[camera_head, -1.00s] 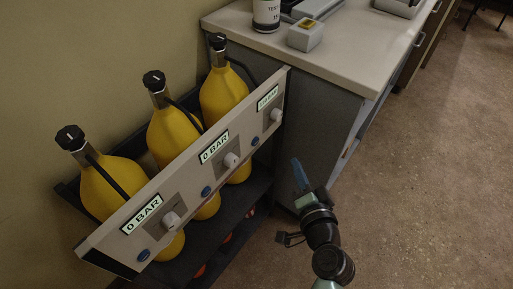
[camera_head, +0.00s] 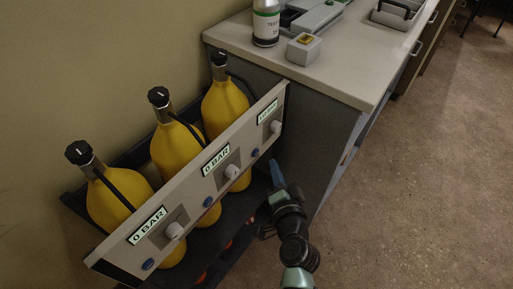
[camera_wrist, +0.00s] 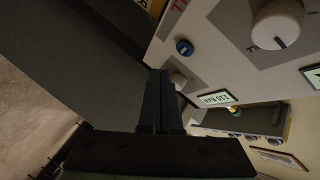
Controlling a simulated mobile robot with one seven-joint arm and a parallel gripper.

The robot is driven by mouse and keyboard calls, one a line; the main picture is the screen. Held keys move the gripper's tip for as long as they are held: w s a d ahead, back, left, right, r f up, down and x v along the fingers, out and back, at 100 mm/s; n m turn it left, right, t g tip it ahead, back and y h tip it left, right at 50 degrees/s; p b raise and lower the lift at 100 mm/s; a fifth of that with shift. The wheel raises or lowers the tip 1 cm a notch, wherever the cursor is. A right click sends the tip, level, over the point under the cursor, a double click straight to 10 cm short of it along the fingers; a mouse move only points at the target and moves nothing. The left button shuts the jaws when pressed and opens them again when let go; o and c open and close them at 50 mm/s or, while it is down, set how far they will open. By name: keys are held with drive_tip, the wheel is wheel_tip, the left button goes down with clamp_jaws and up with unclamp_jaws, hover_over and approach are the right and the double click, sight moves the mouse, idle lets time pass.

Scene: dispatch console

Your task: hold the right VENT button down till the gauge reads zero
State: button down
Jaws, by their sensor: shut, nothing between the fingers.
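A sloped grey-white panel (camera_head: 190,204) stands in front of three yellow bottles. Its left gauge (camera_head: 147,225) and middle gauge (camera_head: 216,160) read 0 BAR. The right gauge (camera_head: 267,111) is small there; in the wrist view (camera_wrist: 215,98) it seems to read 110 BAR. The right blue button (camera_head: 256,153) sits low on the panel, below and left of the right white knob (camera_head: 275,126). The button also shows in the wrist view (camera_wrist: 184,47), uncovered. My gripper (camera_head: 274,165) is shut and empty, just right of that button, apparently apart from it.
The middle blue button (camera_head: 208,202) and left blue button (camera_head: 148,264) are farther along the panel. A grey cabinet (camera_head: 312,143) stands close behind and right of my gripper. A labelled bottle (camera_head: 266,25) and a small box (camera_head: 304,49) are on its top.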

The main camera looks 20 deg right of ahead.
sight(259, 152)
drive_tip(key=shift+w+a, duration=0.75)
drive_tip(key=shift+w, duration=0.25)
drive_tip(key=shift+a+p, duration=0.1)
drive_tip(key=shift+p, duration=0.2)
idle(1.1)
drive_tip(key=shift+w+a, duration=0.15)
drive_tip(key=shift+w, duration=0.2)
drive_tip(key=shift+w+a, duration=0.3)
drive_tip(key=shift+a, duration=0.05)
idle(1.6)
drive_tip(key=shift+s+d, duration=0.55)
drive_tip(key=shift+s, duration=0.1)
drive_tip(key=shift+s+d+b, duration=0.75)
drive_tip(key=shift+s+d, duration=0.05)
drive_tip(key=shift+s, duration=0.2)
drive_tip(key=shift+s+d+b, duration=0.75)
drive_tip(key=shift+s+d, duration=0.05)
drive_tip(key=shift+s, duration=0.2)
